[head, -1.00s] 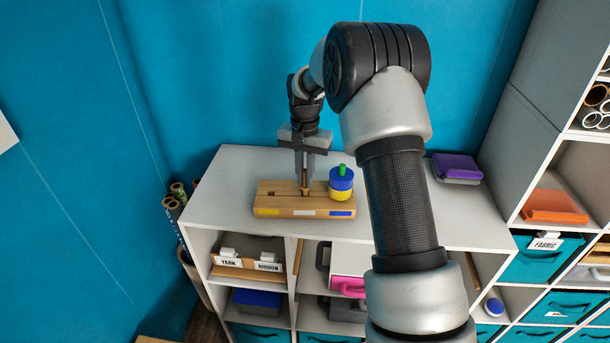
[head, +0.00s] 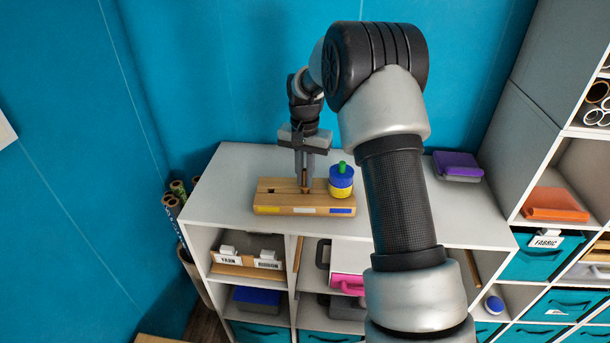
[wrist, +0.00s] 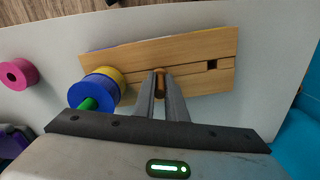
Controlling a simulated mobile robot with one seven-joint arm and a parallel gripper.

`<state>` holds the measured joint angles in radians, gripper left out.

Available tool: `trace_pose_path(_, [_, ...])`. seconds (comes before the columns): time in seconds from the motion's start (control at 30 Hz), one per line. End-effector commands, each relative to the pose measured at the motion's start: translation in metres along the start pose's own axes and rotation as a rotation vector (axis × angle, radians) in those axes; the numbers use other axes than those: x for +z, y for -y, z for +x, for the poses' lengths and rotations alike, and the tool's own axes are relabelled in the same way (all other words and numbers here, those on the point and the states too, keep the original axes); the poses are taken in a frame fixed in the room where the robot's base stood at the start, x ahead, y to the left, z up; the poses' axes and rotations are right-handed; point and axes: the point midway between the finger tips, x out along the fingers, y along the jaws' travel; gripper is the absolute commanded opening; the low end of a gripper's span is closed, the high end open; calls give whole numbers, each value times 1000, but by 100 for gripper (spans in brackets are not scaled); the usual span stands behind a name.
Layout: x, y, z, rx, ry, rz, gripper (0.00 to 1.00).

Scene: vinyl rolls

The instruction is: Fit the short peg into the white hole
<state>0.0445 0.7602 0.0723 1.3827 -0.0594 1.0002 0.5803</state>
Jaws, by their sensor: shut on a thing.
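A wooden block (head: 280,199) lies on the white cabinet top, with yellow, white and blue marks along its front face. The white mark (head: 304,210) is in the middle. My gripper (head: 304,186) points down over the block's middle, shut on a slim brown wooden peg (wrist: 160,84). The peg is upright, above or at the middle place behind the white mark. The fingers hide its lower end, so I cannot tell if it is in the hole. An empty square hole (wrist: 212,65) shows at the yellow-marked end.
A blue and yellow roll stack (head: 341,181) with a green top stands at the block's blue-marked end, close to my fingers. A purple-topped box (head: 457,166) lies at the back right. A pink roll (wrist: 17,74) shows in the wrist view. The cabinet top left of the block is clear.

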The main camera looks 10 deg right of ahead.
Motion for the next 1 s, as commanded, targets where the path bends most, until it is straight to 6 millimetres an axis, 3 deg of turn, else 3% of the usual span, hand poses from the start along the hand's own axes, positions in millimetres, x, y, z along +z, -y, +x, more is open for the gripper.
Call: trace_pose_path(1.0, [0, 0, 8, 0, 0, 0, 0])
